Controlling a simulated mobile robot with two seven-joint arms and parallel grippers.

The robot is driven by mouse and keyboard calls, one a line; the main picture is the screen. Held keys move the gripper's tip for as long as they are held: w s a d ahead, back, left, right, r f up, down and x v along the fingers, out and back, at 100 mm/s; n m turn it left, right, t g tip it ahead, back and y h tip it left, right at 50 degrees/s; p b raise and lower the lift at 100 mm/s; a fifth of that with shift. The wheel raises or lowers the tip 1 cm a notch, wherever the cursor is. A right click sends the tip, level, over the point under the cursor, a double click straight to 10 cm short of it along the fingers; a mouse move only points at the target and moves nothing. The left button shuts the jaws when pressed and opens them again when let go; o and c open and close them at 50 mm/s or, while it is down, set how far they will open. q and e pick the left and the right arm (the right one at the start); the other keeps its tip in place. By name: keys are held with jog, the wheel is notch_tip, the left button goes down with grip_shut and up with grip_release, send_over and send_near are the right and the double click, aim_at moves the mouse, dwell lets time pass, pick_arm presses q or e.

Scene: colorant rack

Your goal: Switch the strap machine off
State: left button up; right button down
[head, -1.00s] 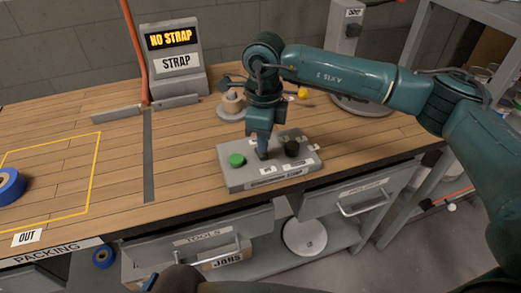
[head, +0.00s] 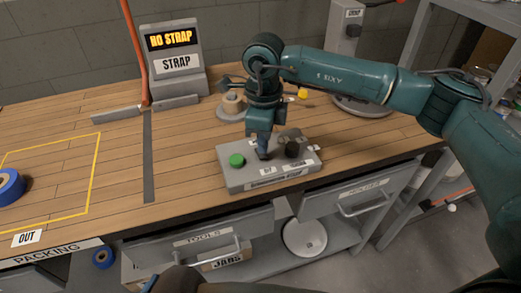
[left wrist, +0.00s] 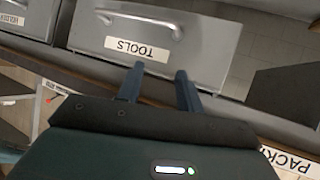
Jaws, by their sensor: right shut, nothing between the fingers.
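The strap machine (head: 180,80) stands at the back of the bench, with a STRAP label and a lit amber display reading NO STRAP. A grey control box (head: 240,180) sits nearer the front edge. It has a green button (head: 237,160) on its left and a black round control (head: 292,149) on its right. My right gripper (head: 263,156) points down at the box top between these two, shut and empty. Its fingers hide the middle of the box; I cannot tell if they touch it. My left gripper (left wrist: 160,73) is open and empty by the TOOLS drawer (left wrist: 190,45).
A tape roll on a stand (head: 232,103) is behind the box. A blue roll (head: 10,187) lies at the left by the yellow outline. The TOOLS drawer and another drawer (head: 360,190) jut out below the bench. The bench left of the box is clear.

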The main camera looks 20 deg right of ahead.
aim_at(263, 156)
jog(key=shift+f+b, duration=0.9)
jog(key=shift+f, duration=0.15)
dwell(0.9)
jog(key=shift+r+p, duration=1.9)
jog(key=shift+r, duration=1.65)
jog(key=shift+f, duration=0.1)
